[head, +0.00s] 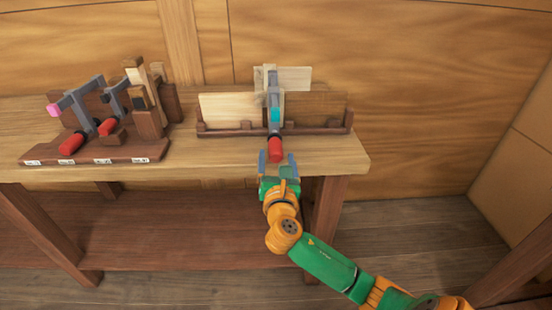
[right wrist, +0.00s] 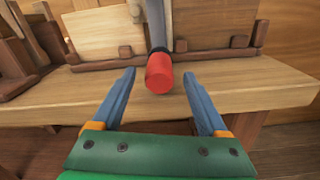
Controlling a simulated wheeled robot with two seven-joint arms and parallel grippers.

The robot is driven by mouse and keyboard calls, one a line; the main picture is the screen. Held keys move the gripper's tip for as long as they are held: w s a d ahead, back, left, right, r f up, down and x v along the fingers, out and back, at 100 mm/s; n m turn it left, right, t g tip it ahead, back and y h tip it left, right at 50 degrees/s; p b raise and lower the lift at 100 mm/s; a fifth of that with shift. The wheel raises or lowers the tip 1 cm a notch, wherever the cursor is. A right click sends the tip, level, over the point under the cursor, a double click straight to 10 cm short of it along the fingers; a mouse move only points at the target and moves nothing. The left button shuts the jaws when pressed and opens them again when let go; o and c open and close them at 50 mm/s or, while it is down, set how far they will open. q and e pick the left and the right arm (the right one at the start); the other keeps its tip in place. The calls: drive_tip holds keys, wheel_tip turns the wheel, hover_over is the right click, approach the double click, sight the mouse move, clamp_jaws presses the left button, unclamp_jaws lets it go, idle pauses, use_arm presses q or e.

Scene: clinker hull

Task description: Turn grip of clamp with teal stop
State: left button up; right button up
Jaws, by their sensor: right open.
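The clamp with the teal stop (head: 275,115) stands upright on the bench, set over light and dark boards in a low wooden holder. Its red grip (head: 275,149) points toward me at the lower end of its grey bar. The red grip also shows in the right wrist view (right wrist: 160,73), ahead of the fingers and roughly midway between them. My right gripper (head: 277,157) is open and empty at the bench's front edge, just short of the grip. In the right wrist view the blue fingers (right wrist: 160,80) are spread wide. My left gripper is not in view.
At the left, a dark rack (head: 95,150) with labels holds two more red-gripped clamps, one with a pink stop (head: 54,110), and wooden blocks (head: 148,115). The bench top (head: 335,155) is clear right of the holder. A lower shelf (head: 170,225) runs below.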

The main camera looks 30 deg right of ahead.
sight(277, 161)
drive_tip(key=x, duration=0.3)
drive_tip(key=shift+f, duration=0.1)
clamp_jaws()
drive_tip(key=shift+m, duration=0.4)
drive_tip(key=shift+m, duration=0.9)
drive_tip(key=m, duration=0.2)
drive_tip(key=shift+f+m+t, duration=0.1)
drive_tip(key=shift+m+t, duration=0.2)
drive_tip(key=m, duration=0.2)
drive_tip(key=m+b, duration=0.1)
drive_tip(key=m, duration=0.2)
drive_tip(key=shift+d+f+y, duration=0.1)
drive_tip(key=shift+f+y, duration=0.1)
drive_tip(key=shift+y, duration=0.1)
drive_tip(key=m+b, duration=0.2)
drive_tip(key=m, duration=0.4)
drive_tip(key=shift+f+t, duration=0.2)
drive_tip(key=shift+t, duration=0.1)
drive_tip(key=m+b, duration=0.1)
drive_tip(key=m, duration=0.5)
drive_tip(key=shift+b, duration=0.35)
